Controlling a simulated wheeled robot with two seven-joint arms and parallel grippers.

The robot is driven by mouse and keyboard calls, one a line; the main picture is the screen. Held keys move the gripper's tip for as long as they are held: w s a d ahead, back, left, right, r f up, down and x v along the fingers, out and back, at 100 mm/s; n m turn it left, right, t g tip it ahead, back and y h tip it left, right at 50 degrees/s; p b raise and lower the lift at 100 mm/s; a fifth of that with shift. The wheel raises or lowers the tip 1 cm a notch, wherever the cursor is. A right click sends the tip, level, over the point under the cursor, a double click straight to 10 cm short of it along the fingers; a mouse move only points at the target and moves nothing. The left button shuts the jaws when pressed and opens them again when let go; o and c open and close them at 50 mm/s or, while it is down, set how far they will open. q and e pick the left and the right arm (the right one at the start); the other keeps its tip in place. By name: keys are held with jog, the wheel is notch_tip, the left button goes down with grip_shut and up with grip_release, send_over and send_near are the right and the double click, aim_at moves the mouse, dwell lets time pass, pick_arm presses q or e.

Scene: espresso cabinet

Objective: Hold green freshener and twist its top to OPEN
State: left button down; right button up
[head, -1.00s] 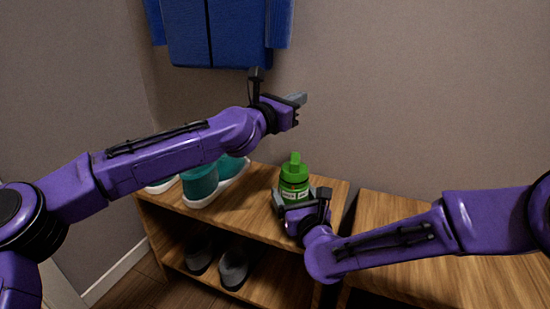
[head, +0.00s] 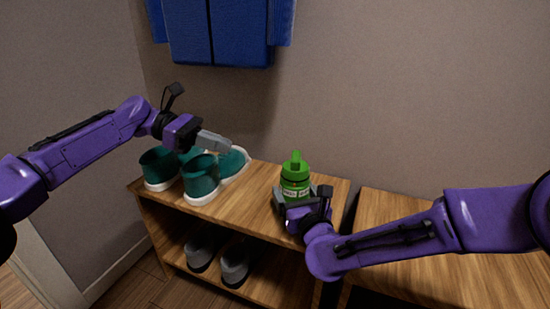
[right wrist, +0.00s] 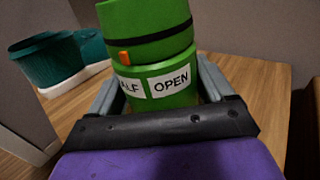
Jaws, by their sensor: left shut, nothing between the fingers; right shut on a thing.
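The green freshener (head: 294,181) stands upright on the wooden cabinet top, with a green cap and a knob on top. My right gripper (head: 295,203) is shut on its lower body from the front. The right wrist view shows the freshener (right wrist: 150,30) between the two grey fingers. White labels on its lower part read a partly cut "ALF" and "OPEN". A small orange mark (right wrist: 124,58) on the upper part sits above the "ALF" label, left of "OPEN". My left gripper (head: 222,144) is shut and empty, in the air left of the freshener, above the teal shoes.
Teal shoes (head: 201,177) with white soles stand on the cabinet top to the left. Grey shoes (head: 235,264) are on the shelf below. Another wooden surface (head: 400,220) is at right, past a gap.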

aim_at(286, 166)
pick_arm(q)
jog(key=r+x, duration=0.1)
jog(key=x, duration=1.2)
jog(key=shift+d, duration=0.2)
jog(key=shift+s+d+r+n+t, duration=0.15)
jog(key=shift+s+n+t, duration=0.1)
jog(key=shift+n+t, duration=0.6)
jog(key=shift+s+d+n+t+y, duration=0.2)
jog(key=shift+s+d+n+t, duration=0.15)
jog(key=shift+n+t, duration=0.25)
jog(key=shift+s+d+n+t+y, duration=0.2)
jog(key=shift+s+d+n+t, duration=0.15)
jog(key=shift+t, duration=0.5)
jog(key=shift+s+d+n+t+y, duration=0.25)
jog(key=shift+s+n+t, duration=0.2)
jog(key=shift+t, duration=0.25)
jog(key=shift+d, duration=0.15)
